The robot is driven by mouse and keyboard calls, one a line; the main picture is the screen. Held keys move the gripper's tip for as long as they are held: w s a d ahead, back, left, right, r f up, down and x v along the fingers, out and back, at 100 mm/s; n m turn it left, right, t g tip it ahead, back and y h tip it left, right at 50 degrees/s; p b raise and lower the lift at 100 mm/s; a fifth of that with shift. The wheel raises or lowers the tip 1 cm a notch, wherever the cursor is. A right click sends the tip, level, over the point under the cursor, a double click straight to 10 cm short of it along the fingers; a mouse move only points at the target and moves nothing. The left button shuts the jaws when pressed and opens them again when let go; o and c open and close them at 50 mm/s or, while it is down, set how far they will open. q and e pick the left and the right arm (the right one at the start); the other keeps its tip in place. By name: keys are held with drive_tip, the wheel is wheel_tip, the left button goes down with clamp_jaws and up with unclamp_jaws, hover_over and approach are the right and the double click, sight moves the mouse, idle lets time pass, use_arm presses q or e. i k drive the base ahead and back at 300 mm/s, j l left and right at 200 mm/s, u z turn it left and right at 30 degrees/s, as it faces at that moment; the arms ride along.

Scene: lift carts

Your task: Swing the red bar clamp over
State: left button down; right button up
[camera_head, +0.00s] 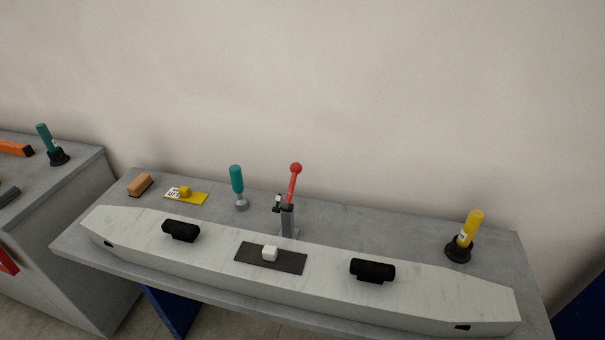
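The red bar clamp (293,185) stands behind the middle of a long pale beam on the grey table. Its red lever with a round red ball on top points up, tilted slightly to the right. Its grey metal post (288,219) rises from the table, and a small dark arm with a light tip sticks out to the left near the top. The foot of the post is partly hidden by the beam. Neither of my grippers shows in the head view.
The pale beam (210,262) fills the table (340,217) front, with two black blocks (181,230) (372,270) and a dark plate (285,262) bearing a white cube. A teal-handled tool (237,182), yellow-handled tool (470,228), yellow plate (196,198) and brown block (140,185) stand behind it.

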sight(292, 184)
drive_tip(key=k+l+z, duration=0.1)
drive_tip(key=k+z, duration=0.35)
drive_tip(key=k+l+z, duration=0.25)
drive_tip(key=k+z, duration=0.15)
drive_tip(key=k, duration=0.15)
